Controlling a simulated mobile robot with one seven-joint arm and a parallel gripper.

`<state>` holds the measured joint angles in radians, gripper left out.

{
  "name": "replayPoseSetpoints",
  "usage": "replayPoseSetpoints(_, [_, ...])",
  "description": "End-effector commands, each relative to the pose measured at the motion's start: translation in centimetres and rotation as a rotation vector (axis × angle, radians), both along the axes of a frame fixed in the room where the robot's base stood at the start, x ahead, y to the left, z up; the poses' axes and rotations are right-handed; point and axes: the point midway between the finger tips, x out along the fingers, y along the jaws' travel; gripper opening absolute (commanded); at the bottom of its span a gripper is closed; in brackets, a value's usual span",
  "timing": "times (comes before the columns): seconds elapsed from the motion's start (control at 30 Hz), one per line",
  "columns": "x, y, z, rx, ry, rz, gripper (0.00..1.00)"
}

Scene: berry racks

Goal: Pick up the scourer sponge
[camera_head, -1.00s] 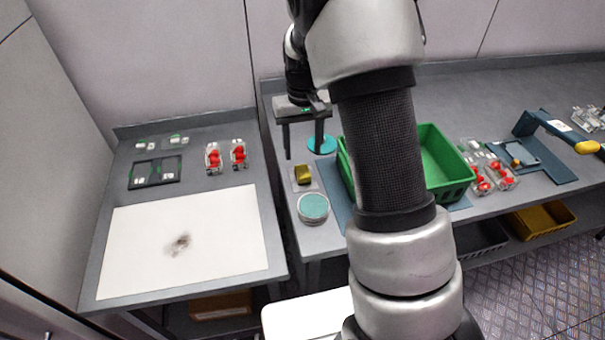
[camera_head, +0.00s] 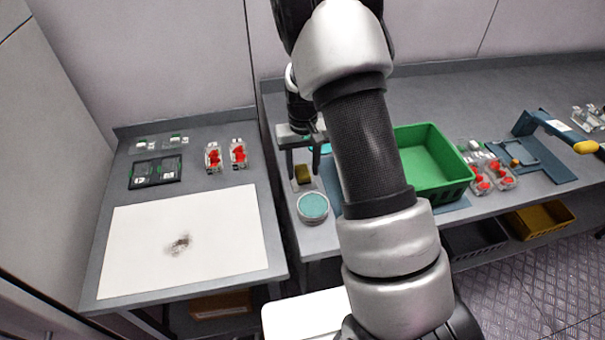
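The scourer sponge (camera_head: 303,174) is a small yellow-brown block. It lies on a small pale tray near the left edge of the right-hand bench, just behind a round teal-topped container. My gripper (camera_head: 302,174) is over it, pointing down, with one finger to the left of the sponge and the other to its right. The fingers are apart, so the gripper is open. Its tips partly cover the tray, and I cannot tell whether they touch the sponge.
The round container (camera_head: 313,207) stands close in front of the sponge. A green crate (camera_head: 468,181) stands to the right, beyond my arm. Red-berry punnets (camera_head: 239,154) and a white sheet with a dark smudge (camera_head: 130,240) are on the left bench.

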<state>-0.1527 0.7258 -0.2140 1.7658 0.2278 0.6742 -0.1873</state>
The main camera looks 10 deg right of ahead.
Motion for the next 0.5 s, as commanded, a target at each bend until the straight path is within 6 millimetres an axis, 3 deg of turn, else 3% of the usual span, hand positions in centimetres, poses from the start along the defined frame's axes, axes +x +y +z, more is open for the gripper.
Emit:
replayPoseSetpoints(0.03, [0.00, 0.00, 0.01, 0.000, 0.000, 0.000, 0.35])
replayPoseSetpoints(0.2, [0.01, 0.00, 0.03, 0.000, 0.000, 0.000, 0.08])
replayPoseSetpoints(0.5, [0.08, 0.01, 0.60, 0.000, -0.003, 0.000, 0.08])
